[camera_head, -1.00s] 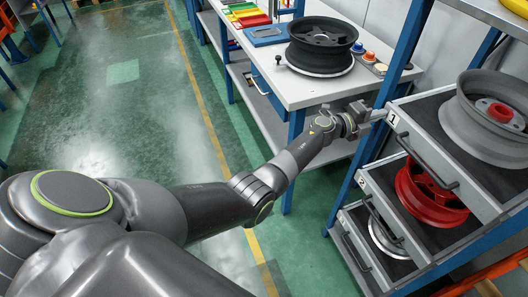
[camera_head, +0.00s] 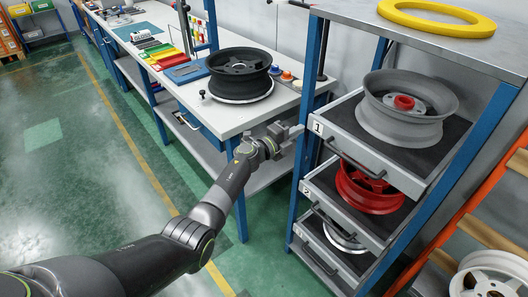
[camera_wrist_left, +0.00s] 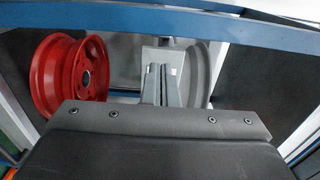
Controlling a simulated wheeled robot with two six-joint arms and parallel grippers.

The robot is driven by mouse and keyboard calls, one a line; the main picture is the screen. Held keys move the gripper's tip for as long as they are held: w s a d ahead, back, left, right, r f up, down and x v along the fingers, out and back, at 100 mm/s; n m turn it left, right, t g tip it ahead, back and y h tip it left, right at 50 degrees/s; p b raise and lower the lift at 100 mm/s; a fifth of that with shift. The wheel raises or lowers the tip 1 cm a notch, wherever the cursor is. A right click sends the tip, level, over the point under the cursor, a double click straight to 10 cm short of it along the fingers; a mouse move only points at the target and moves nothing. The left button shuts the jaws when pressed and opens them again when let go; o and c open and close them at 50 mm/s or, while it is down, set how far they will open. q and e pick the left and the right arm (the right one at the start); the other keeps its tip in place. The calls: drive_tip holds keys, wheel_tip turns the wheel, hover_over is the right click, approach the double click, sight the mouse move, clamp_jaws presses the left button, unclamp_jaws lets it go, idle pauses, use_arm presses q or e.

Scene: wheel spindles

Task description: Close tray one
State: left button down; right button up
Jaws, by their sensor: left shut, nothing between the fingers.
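Tray one (camera_head: 335,141) is the top grey tray of the rack, marked "1", with a dark bottom and a bar handle (camera_head: 355,160) on its front. It stands pulled out, holding a grey wheel rim (camera_head: 375,122) with a red hub. My left gripper (camera_head: 294,132) is shut and empty, beside the tray's left front corner near the label. Whether it touches the tray cannot be told. In the left wrist view the shut fingers (camera_wrist_left: 162,85) stand before a red wheel (camera_wrist_left: 62,78) and part of a grey rim (camera_wrist_left: 196,75). My right gripper is not in view.
Below, the second tray (camera_head: 318,187) with a red wheel and a third tray (camera_head: 320,240) also stand out. A blue rack post (camera_head: 311,75) is close to my gripper. A workbench (camera_head: 225,118) with a dark wheel is left. Floor at left is clear.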

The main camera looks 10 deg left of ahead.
use_arm(q)
drive_tip(key=p+v, duration=0.2)
drive_tip(key=v, duration=0.9)
drive_tip(key=s+a+f+n+g+y, duration=0.1)
drive_tip(key=s+a+f+n+y, duration=0.2)
drive_tip(key=s+a+f+n, duration=0.55)
drive_tip(key=s+a+f+n+g+y, duration=0.1)
drive_tip(key=s+f+n+y, duration=0.3)
drive_tip(key=f, duration=1)
drive_tip(key=s+a+f+n+g+y, duration=0.1)
drive_tip(key=s+a+f+n+y, duration=0.3)
drive_tip(key=s+f, duration=0.55)
drive_tip(key=s+a+f+n+g, duration=0.1)
drive_tip(key=s+f+n+g, duration=0.2)
drive_tip(key=s, duration=0.9)
drive_tip(key=s+a+f+n+g, duration=0.2)
drive_tip(key=s+f, duration=0.6)
drive_tip(key=s, duration=0.5)
drive_tip(key=s+a+f+n+g+y, duration=0.1)
drive_tip(key=s+f+n+g, duration=0.3)
drive_tip(key=s, duration=0.9)
wheel_tip(320, 180, down, 3)
drive_tip(key=shift+s+a+r+n+g, duration=0.2)
drive_tip(key=shift+n+g, duration=0.15)
drive_tip(key=shift+g, duration=0.15)
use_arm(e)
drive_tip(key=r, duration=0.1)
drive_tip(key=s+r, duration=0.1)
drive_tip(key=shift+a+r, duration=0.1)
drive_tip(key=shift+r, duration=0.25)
